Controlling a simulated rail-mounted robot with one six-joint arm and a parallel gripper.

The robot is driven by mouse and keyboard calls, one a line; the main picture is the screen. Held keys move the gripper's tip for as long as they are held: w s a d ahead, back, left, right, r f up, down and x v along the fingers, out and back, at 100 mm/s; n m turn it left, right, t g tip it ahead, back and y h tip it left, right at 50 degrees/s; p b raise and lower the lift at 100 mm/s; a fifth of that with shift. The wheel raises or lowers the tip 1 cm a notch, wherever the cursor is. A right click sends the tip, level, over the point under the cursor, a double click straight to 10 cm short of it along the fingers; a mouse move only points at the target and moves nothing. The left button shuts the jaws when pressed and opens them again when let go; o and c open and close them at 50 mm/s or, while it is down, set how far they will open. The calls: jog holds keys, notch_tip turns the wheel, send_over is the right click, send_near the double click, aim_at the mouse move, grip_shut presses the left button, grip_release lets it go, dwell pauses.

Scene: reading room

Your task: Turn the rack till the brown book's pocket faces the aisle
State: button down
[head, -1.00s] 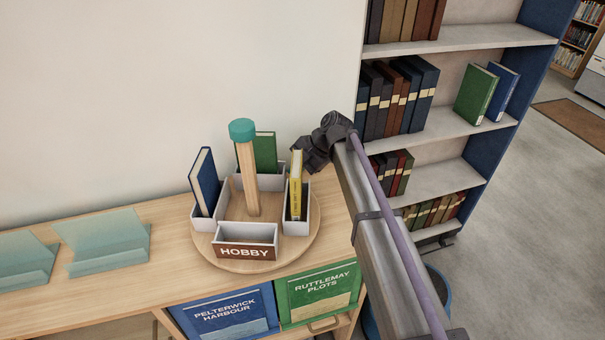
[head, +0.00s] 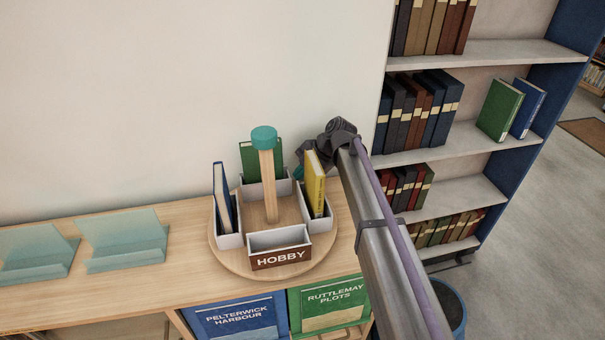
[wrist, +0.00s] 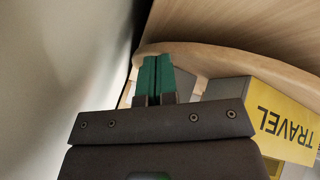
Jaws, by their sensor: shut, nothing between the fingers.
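The round wooden rack (head: 222,262) stands on the counter with a teal-capped post (head: 264,138) at its centre. Its front pocket (head: 281,258) has a brown HOBBY label and looks empty. A blue book (head: 222,195) is in the left pocket, a green book (head: 247,158) in the back one, a yellow book (head: 315,185) in the right one. I see no brown book. My gripper (head: 298,172) is at the rack's back right, partly hidden behind the yellow book. In the wrist view its green fingers (wrist: 155,78) are shut and empty, close to the rim, left of the yellow TRAVEL label (wrist: 286,122).
Two pale teal stands (head: 122,245) occupy the counter's left. The wall (head: 150,90) is close behind the rack. A bookcase (head: 500,160) stands at the right beyond my arm. Blue and green panels (head: 236,318) front the counter below. Open floor (head: 530,270) lies at the right.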

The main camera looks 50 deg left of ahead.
jog(key=shift+r, duration=0.1)
dwell(0.3)
jog(key=p+v, duration=0.8)
jog(key=v, duration=0.2)
jog(key=shift+w+r+p, duration=0.15)
jog(key=shift+r+p, duration=0.05)
jog(key=shift+p, duration=0.1)
jog(key=shift+d, duration=0.15)
